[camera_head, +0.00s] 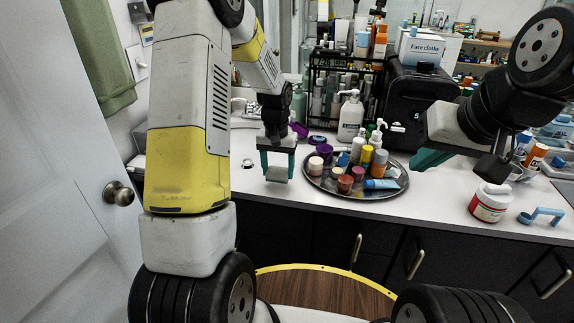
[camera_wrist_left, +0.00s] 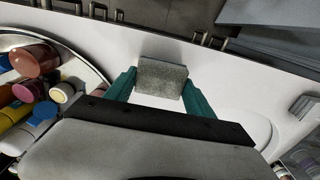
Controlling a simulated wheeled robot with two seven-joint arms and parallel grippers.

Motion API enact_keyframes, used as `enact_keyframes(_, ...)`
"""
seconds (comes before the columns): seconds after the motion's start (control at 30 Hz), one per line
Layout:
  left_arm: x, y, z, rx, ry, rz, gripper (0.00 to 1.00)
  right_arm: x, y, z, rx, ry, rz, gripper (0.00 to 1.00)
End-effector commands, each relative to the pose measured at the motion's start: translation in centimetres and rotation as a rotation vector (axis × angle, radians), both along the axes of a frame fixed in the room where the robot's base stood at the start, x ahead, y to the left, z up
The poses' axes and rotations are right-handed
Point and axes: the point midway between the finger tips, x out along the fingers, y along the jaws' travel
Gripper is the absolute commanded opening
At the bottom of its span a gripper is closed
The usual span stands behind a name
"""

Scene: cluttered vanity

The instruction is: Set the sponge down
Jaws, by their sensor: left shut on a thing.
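A grey block-shaped sponge (camera_head: 277,174) is between the teal fingers of my left gripper (camera_head: 277,166), near the front edge of the white counter, left of the round tray. In the left wrist view the sponge (camera_wrist_left: 161,77) sits between the fingertips (camera_wrist_left: 160,84), a finger on each side, over bare white counter. I cannot tell whether its underside touches the counter. My right gripper (camera_head: 430,158) hangs over the counter right of the tray, seen from the side; its finger opening is hidden.
The dark round tray (camera_head: 345,191) holds several bottles and jars right of the sponge. A white pump bottle (camera_head: 350,117) stands behind it. A red-and-white jar (camera_head: 489,202) and a blue object (camera_head: 541,215) are at the right. Drawer handles (camera_head: 356,248) line the front below the counter.

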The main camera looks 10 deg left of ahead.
Motion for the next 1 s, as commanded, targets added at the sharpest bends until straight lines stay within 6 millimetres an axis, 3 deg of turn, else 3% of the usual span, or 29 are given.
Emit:
enact_keyframes(0.2, -0.1, 0.0, -2.9, 0.0, 0.004, -0.001, 0.18, 0.0, 0.0, 0.0, 0.0, 0.0, 0.0, 0.0)
enact_keyframes(0.57, -0.1, 0.0, -3.4, 0.0, 0.002, -0.001, 0.18, 0.0, 0.0, 0.0, 0.0, 0.0, 0.0, 0.0)
enact_keyframes(0.6, -0.1, 0.0, -3.4, 0.0, 0.002, -0.001, 0.66, 0.0, 0.0, 0.0, 0.0, 0.0, 0.0, 0.0)
enact_keyframes(0.7, -0.1, 0.0, -3.4, 0.0, 0.001, -0.001, 0.84, 0.0, 0.0, 0.0, 0.0, 0.0, 0.0, 0.0)
enact_keyframes(1.0, -0.1, 0.0, -3.3, 0.0, 0.001, -0.001, 0.84, 0.0, 0.0, 0.0, 0.0, 0.0, 0.0, 0.0)
